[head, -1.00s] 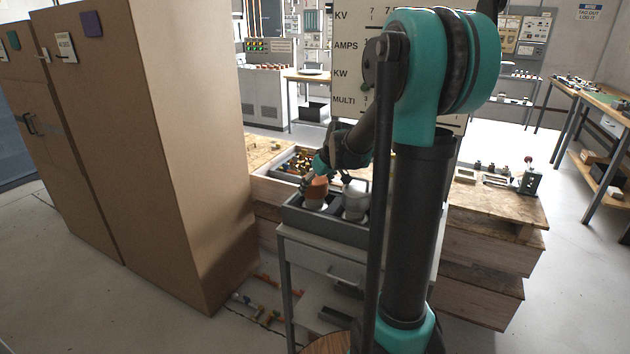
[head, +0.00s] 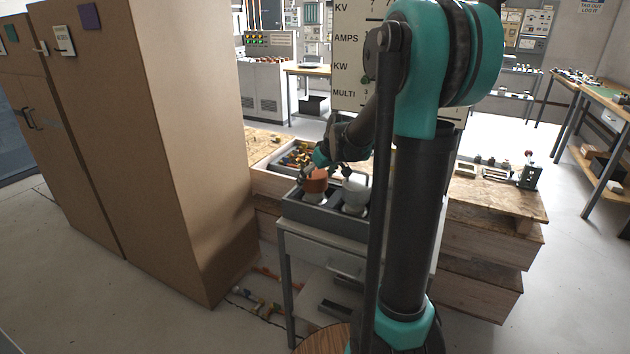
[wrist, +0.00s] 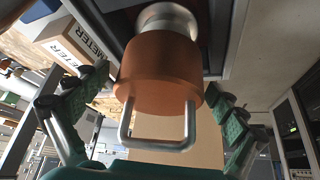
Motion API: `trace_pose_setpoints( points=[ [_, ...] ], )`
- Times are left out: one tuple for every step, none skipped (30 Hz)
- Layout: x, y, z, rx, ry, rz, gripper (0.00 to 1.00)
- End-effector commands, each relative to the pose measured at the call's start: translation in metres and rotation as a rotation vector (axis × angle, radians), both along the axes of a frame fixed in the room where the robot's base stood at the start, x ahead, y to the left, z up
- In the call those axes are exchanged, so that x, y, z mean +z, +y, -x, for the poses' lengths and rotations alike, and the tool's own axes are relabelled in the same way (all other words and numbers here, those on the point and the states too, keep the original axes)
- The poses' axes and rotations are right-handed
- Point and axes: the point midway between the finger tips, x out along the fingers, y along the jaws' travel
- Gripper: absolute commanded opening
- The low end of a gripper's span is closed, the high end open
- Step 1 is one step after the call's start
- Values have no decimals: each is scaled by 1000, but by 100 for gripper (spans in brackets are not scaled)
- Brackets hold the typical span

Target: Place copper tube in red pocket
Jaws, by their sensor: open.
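The copper tube (head: 316,182) is a copper-coloured cylinder with a pale base, standing in the left part of a grey two-place holder (head: 300,212). In the wrist view the copper tube (wrist: 160,85) fills the middle, its metal loop handle toward me. My gripper (wrist: 160,82) is open, with one green-padded finger on each side of the tube and visible gaps between. In the head view my gripper (head: 309,168) is at the tube's top, small and partly covered.
A white-grey tube (head: 356,188) with a handle stands right beside the copper one. The holder sits on a small cart (head: 315,245). Behind is a wooden crate (head: 268,175) of small parts. A tall brown cabinet (head: 160,150) stands at left, with floor between.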

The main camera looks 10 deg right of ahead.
Motion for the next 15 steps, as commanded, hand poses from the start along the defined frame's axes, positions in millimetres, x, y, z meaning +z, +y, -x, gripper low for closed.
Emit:
trace_pose_setpoints(
  points=[
    [4, -1, 2, -1, 0, 0, 97],
    [7, -2, 4, -1, 0, 0, 97],
    [12, -3, 7, -1, 0, 0, 97],
    [16, -4, 9, -1, 0, 0, 97],
    [20, -6, 11, -1, 0, 0, 97],
    [27, -7, 15, -1, 0, 0, 97],
    [32, -9, 17, -2, 0, 0, 97],
    [37, -10, 20, -2, 0, 0, 97],
    [43, -12, 23, -2, 0, 0, 97],
    [49, -13, 26, -2, 0, 0, 97],
    [54, -15, 29, -1, 0, 0, 97],
    [61, -16, 32, -1, 0, 0, 97],
    [65, -18, 35, -2, 0, -1, 97],
    [70, -19, 37, -2, 0, -1, 97],
    [76, -20, 40, -2, 0, -1, 97]
  ],
)
